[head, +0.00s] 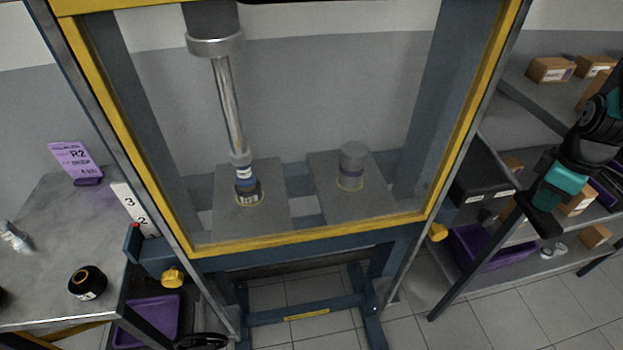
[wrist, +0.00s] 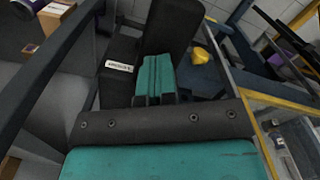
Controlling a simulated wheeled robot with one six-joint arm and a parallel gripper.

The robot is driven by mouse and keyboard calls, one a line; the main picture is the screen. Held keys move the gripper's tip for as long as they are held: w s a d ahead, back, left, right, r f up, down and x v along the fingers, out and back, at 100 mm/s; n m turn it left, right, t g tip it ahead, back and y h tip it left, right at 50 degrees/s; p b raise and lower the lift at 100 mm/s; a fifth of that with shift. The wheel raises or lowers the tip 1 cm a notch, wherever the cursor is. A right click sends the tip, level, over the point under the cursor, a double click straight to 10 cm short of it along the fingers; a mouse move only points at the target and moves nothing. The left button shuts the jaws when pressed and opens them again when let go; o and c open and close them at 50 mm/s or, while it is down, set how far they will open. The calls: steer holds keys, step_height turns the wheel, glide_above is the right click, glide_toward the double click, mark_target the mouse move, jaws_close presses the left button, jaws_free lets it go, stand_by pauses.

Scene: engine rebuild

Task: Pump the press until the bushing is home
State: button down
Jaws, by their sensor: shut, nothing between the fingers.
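The press (head: 330,248) stands in the middle of the head view behind a clear guard with a yellow frame. Its ram (head: 215,42) bears a long steel rod that reaches down to a dark bushing (head: 248,197) with blue and white bands above it, on the left grey block. Whether the bushing sits flush cannot be told. My gripper (head: 541,218) is at the right of the head view, outside the guard, shut and empty. Its teal and black parts show in the wrist view (wrist: 155,98). No pump handle can be made out clearly.
Yellow knobs (head: 173,277) (head: 438,232) flank the press. Shelves (head: 515,262) with boxes and a purple bin stand behind my gripper. A bench (head: 60,230) with a black ring part (head: 88,284) is at left.

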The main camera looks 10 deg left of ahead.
mark_target(537, 210)
step_height(537, 210, up, 14)
steer(key=p, duration=1)
steer(key=shift+f, duration=0.15)
steer(key=shift+f, duration=0.1)
step_height(537, 210, down, 17)
steer(key=b, duration=1.2)
step_height(537, 210, up, 17)
steer(key=p, duration=1.3)
steer(key=shift+p, duration=0.4)
